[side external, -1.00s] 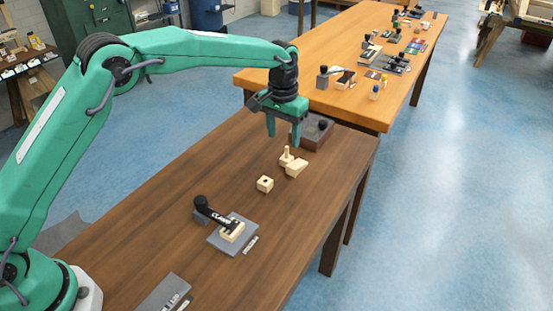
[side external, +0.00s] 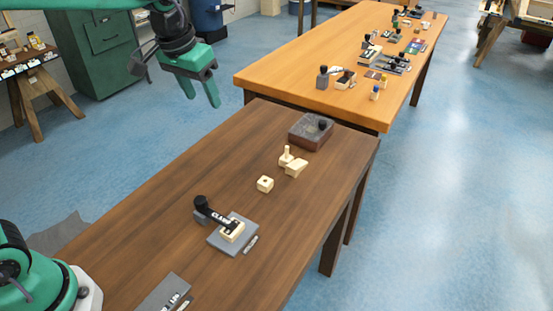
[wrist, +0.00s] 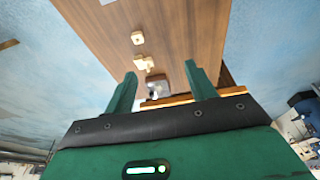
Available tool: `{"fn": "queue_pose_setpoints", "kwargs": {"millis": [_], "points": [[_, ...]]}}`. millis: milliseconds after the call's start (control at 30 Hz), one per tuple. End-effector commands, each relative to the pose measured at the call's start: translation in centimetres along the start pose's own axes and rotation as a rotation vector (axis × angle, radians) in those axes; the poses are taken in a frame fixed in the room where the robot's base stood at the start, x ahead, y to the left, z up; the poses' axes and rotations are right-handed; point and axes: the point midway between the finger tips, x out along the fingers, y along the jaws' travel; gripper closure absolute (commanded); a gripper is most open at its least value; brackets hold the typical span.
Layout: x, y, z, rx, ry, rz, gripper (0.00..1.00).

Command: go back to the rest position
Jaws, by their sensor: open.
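My gripper (side external: 201,91) is open and empty. In the side external view it hangs in the air at the upper left, beyond the left edge of the brown table (side external: 150,220) and well above it. In the wrist view the two green fingers of my gripper (wrist: 158,84) stand apart with nothing between them that they hold. On the brown table lie a small wooden block with a hole (side external: 265,184) and, close together, wooden pieces (side external: 296,168), one with an upright peg. These also show beyond the fingers in the wrist view (wrist: 143,63).
A black clamp (side external: 214,213) holds a wooden piece on a grey plate. A grey-topped box (side external: 311,132) stands at the far end. A lighter table (side external: 290,90) with several small items stands behind. A green cabinet (side external: 105,45) stands at the upper left.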

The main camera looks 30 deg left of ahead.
Motion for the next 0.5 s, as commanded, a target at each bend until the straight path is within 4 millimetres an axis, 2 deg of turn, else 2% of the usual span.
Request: {"fn": "queue_pose_setpoints", "kwargs": {"millis": [200, 500], "points": [[-2.5, -1.7, 4.3, -0.006, 0.054, -0.004, 0.44], [-4.0, -3.5, 10.3, -0.013, 0.121, -0.013, 0.44]]}}
